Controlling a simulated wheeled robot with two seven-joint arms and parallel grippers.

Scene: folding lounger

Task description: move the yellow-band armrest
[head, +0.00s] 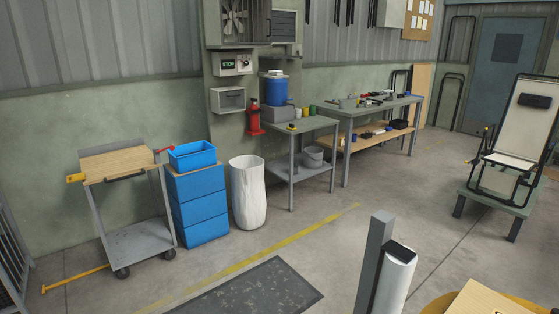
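The folding lounger (532,132) stands at the right of the head view, with pale fabric, a black frame and a dark pad near the top of its raised back. It rests on a low grey-green platform (497,201). A small yellow mark (487,132) shows on its left side, by a dark armrest; it may be the yellow band, but it is too small to be sure. The other side of the lounger is partly cut off by the picture's right edge. Neither of my grippers is in view, and nothing is seen touching the lounger.
A grey trolley (140,240), blue drawers (203,209), a white bin (247,192) and workbenches (310,127) line the wall. A dark mat (257,292) lies in front. A wooden board (492,299) is at bottom right. Open floor lies before the platform.

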